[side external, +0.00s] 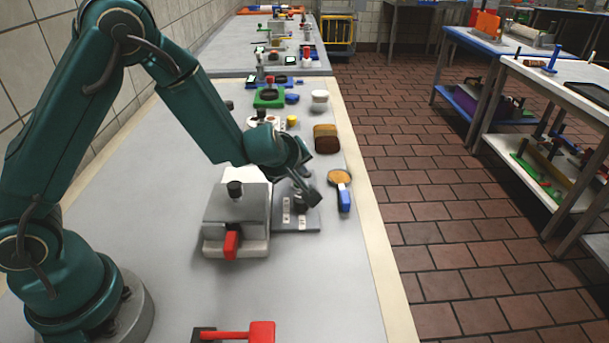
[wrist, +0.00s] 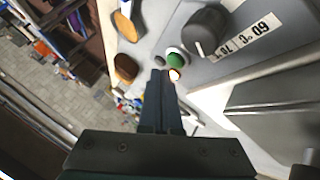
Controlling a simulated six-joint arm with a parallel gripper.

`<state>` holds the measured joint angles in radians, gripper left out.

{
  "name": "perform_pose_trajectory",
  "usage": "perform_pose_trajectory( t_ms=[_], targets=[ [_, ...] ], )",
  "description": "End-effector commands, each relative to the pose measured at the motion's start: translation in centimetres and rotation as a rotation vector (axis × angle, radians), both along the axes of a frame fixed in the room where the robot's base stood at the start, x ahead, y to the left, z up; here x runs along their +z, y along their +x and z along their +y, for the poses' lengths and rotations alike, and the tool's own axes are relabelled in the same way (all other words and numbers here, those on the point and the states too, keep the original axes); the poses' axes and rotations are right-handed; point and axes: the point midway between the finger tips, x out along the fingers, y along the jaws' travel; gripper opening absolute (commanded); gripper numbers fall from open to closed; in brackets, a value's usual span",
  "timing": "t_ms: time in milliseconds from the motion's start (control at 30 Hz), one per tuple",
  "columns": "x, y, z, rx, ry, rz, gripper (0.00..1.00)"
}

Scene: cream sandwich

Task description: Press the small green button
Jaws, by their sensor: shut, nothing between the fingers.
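The small green button (wrist: 176,57) shows in the wrist view on a grey panel, with a white edge around it. A dark knob (wrist: 204,30) sits to its upper right on the same panel, beside a white label strip with numbers. My gripper (wrist: 161,72) is shut and empty. In the wrist view its fingertips appear just below and left of the green button; contact cannot be told. In the side view my gripper (side external: 313,196) is low over the grey panel (side external: 288,224) and hides the button there.
A grey machine with a red lever (side external: 231,245) stands left of the panel. A brown block (side external: 326,139) sits behind. A small glowing light (wrist: 175,75) shows below the green button.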

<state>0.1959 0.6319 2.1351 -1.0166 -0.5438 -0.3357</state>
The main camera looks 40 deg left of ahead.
Motion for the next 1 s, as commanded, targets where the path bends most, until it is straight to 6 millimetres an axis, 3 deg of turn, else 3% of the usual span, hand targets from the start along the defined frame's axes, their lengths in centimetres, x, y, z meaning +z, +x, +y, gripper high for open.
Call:
perform_pose_trajectory(
  t_ms=[233, 700, 1000],
  targets=[
    [0.3, 0.0, 0.0, 0.001, -0.001, -0.002, 0.00],
    [4.6, 0.0, 0.0, 0.001, 0.000, -0.004, 0.00],
    [5.0, 0.0, 0.0, 0.000, 0.000, 0.000, 0.00]
  ],
)
